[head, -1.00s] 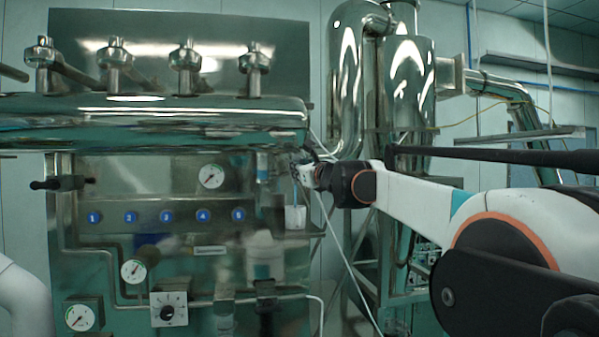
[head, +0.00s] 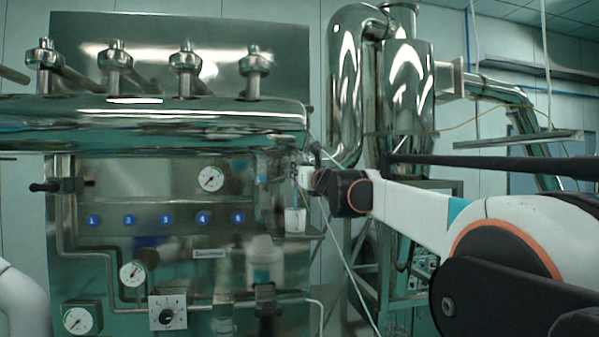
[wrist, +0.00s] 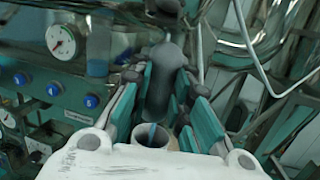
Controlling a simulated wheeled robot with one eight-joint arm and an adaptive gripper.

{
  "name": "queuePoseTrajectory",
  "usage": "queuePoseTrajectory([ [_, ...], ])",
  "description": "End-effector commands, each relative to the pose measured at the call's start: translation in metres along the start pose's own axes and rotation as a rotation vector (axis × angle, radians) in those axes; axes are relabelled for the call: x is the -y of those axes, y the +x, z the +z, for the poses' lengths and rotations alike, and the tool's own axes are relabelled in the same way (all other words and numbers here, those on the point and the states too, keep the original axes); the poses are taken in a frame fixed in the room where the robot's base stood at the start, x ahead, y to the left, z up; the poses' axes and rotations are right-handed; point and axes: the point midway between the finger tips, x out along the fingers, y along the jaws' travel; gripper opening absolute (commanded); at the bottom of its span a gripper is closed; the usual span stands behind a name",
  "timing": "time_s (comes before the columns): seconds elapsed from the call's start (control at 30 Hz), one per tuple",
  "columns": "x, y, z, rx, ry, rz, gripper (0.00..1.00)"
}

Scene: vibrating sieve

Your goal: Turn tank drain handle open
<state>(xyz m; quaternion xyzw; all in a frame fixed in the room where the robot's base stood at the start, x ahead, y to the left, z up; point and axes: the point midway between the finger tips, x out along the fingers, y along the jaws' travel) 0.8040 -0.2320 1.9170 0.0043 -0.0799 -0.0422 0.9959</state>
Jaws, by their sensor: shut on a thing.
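The tank drain handle (wrist: 160,88) is a dark grey lever with a rounded top in the wrist view. My gripper (wrist: 161,92) is shut on it, with teal-padded fingers along its left and right sides. In the head view my gripper (head: 304,172) is small at the right end of the shiny horizontal tank (head: 200,120), and the grip there is too small to make out. The valve body behind the fingers is mostly hidden.
A white cup (head: 295,220) stands below my gripper. The panel left of it has dial gauges (head: 211,179) and several blue numbered buttons (head: 166,220). A thin hose (head: 345,262) runs down close to my gripper. Large shiny pipes (head: 408,95) rise behind.

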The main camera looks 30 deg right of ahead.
Motion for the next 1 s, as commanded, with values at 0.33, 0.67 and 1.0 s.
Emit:
queuePoseTrajectory([
  [0.33, 0.000, 0.000, 0.000, 0.000, 0.000, 0.000, 0.39],
  [0.67, 0.001, -0.015, 0.000, -0.001, -0.001, -0.001, 0.39],
  [1.0, 0.001, -0.062, 0.000, 0.000, -0.001, -0.001, 0.39],
])
